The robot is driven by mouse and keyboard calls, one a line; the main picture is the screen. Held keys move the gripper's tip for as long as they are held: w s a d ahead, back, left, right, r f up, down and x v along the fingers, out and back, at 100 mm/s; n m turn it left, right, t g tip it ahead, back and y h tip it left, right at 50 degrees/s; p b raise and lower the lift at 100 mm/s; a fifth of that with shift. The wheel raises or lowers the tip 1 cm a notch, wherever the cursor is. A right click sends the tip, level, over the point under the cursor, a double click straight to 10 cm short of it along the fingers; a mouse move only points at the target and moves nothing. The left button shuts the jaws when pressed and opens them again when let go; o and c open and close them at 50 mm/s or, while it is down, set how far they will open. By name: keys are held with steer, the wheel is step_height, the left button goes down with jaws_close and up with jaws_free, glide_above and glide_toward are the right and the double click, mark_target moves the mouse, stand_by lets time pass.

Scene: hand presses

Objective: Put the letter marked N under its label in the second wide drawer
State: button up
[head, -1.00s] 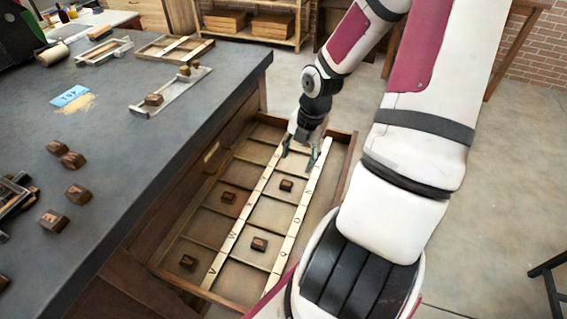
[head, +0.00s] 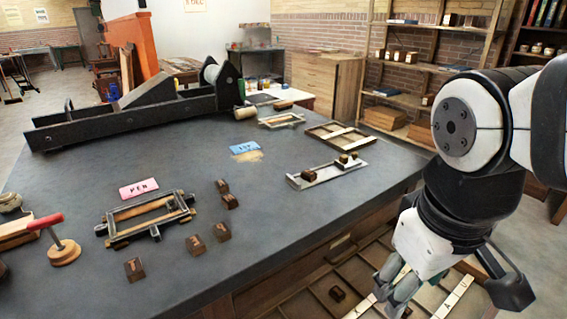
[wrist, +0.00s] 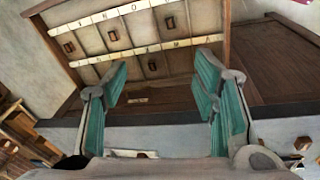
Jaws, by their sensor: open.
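Several dark wooden letter blocks lie loose on the grey table, among them blocks at the middle (head: 222,231), beside it (head: 195,245), further back (head: 222,186) and at the front (head: 134,269). Their marks are too small to read, so I cannot tell which is N. The drawer (wrist: 132,42) stands open, with pale label strips (wrist: 150,51) and several blocks in its compartments, such as one block (wrist: 112,36). It is partly seen in the head view, behind my arm. My gripper (head: 393,297) is open and empty above the drawer; its spread teal fingers show in the wrist view (wrist: 162,85).
On the table are a pink PEN card (head: 139,188) beside a metal frame (head: 150,217), a blue card (head: 244,147), a metal tray with blocks (head: 328,174), a red-handled tool (head: 62,246) and a long dark press (head: 140,112). Clear tabletop lies between them.

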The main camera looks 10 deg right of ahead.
steer(key=s+a+m, duration=0.1)
steer(key=s+a+r+m+y, duration=0.1)
steer(key=s, duration=0.1)
steer(key=shift+s+a, duration=0.1)
steer(key=shift+a, duration=0.3)
step_height(320, 180, up, 10)
steer(key=t+p, duration=0.2)
steer(key=p, duration=0.6)
steer(key=shift+d+p, duration=0.15)
steer(key=shift+p, duration=0.15)
